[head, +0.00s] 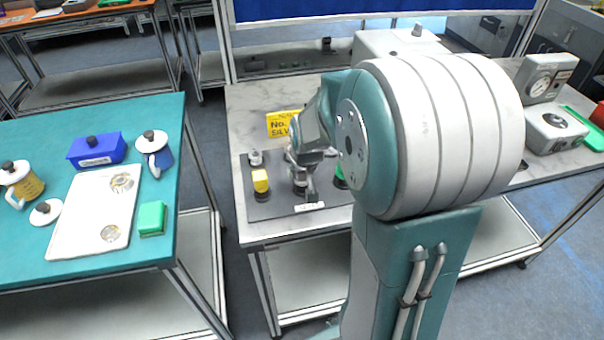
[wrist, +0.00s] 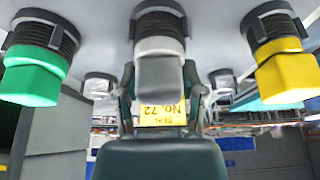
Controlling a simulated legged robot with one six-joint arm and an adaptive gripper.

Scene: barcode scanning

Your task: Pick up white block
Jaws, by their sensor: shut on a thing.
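The white block (wrist: 160,47) is in the middle of the upside-down wrist view, against a black ribbed round base. My gripper (wrist: 160,78) has one finger on each side of it and is shut on it. The block's lower end looks still at the base. In the head view my gripper (head: 300,160) is over the dark mat (head: 285,209), and the white block is largely hidden by it.
A yellow block (head: 260,181) on its own base stands left of my gripper. A green block (head: 340,178) is to the right, partly behind my arm. A yellow sign (head: 283,124) stands behind. A teal table (head: 160,208) with a white tray (head: 75,225) is at left.

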